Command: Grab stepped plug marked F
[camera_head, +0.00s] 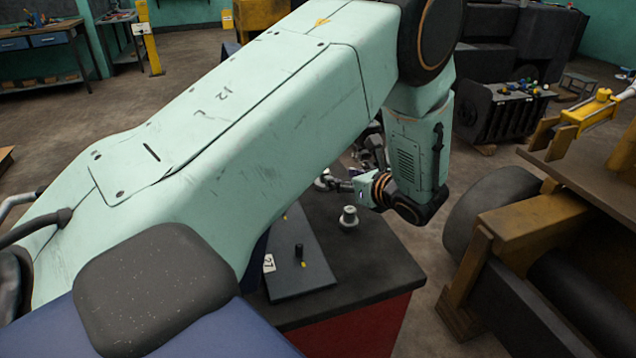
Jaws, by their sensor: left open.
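A small grey metal stepped plug (349,217) stands upright on the dark top of a red-sided cabinet (385,262). I cannot read a letter on it. My left arm, pale green, crosses the view from the left and bends down over the cabinet. My left gripper (330,181) is at the end of its wrist, open, just beyond and to the left of the plug, and apart from it in the picture. My arm partly hides the gripper and the back of the cabinet top. My right gripper is not in view.
To the right is a yellow-brown machine with a large black wheel (500,195). A workbench (40,42) stands at the back left.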

